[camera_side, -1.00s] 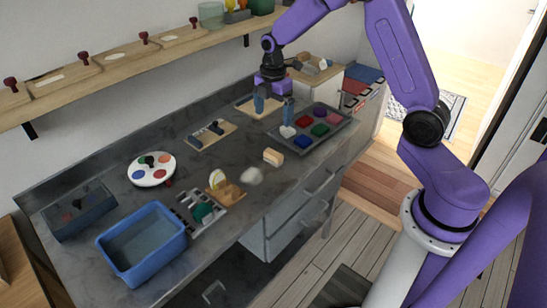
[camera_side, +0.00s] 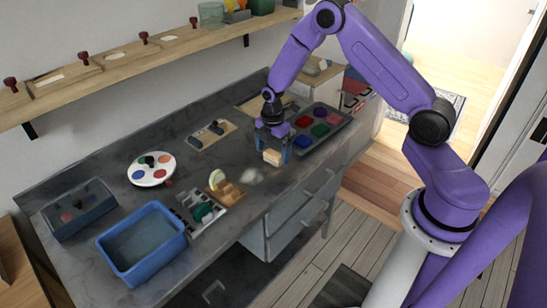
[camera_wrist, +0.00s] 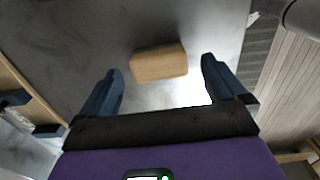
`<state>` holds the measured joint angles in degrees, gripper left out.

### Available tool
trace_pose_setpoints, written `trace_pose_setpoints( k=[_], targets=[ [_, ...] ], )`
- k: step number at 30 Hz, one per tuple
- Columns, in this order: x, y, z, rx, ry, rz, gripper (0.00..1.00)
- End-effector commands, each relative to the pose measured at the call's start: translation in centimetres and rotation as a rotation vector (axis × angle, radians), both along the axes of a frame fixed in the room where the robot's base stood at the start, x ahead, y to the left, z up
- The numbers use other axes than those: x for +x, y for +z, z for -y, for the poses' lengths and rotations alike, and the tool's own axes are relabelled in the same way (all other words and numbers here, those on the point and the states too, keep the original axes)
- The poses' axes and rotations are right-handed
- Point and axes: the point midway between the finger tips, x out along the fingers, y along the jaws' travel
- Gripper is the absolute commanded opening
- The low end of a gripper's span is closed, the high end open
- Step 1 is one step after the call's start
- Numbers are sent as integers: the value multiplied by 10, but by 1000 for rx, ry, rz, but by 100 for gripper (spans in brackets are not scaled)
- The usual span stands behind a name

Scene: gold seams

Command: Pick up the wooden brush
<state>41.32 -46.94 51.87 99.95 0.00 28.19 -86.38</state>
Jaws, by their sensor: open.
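The wooden brush appears as a small pale wooden block (camera_side: 272,157) on the grey counter near its front edge. In the wrist view the wooden block (camera_wrist: 159,63) lies ahead of my fingers, roughly centred between them, with a gap on each side. Its bristles cannot be made out. My gripper (camera_side: 273,148) points down at the block with its blue fingers apart on either side. The open fingers (camera_wrist: 161,72) hold nothing in the wrist view. How high the fingertips are above the counter is hard to tell.
A grey tray of coloured pads (camera_side: 343,114) stands just behind and right of my gripper. A whitish lump (camera_side: 252,175) and a wooden holder (camera_side: 228,192) lie to the left. A blue bin (camera_side: 183,240) and round palette (camera_side: 135,173) are farther left. A shelf (camera_side: 85,81) runs along the wall.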

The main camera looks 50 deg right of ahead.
Motion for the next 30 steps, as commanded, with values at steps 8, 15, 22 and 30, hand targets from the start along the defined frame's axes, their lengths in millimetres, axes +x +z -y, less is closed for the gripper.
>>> trace_pose_setpoints(
  k=[8,15,22,30],
  targets=[
    [0,-20,0,0,-1,0,98],
    [0,-20,0,0,-1,0,82],
    [0,-20,0,0,0,0,42],
    [0,-18,0,0,0,1,42]
  ],
)
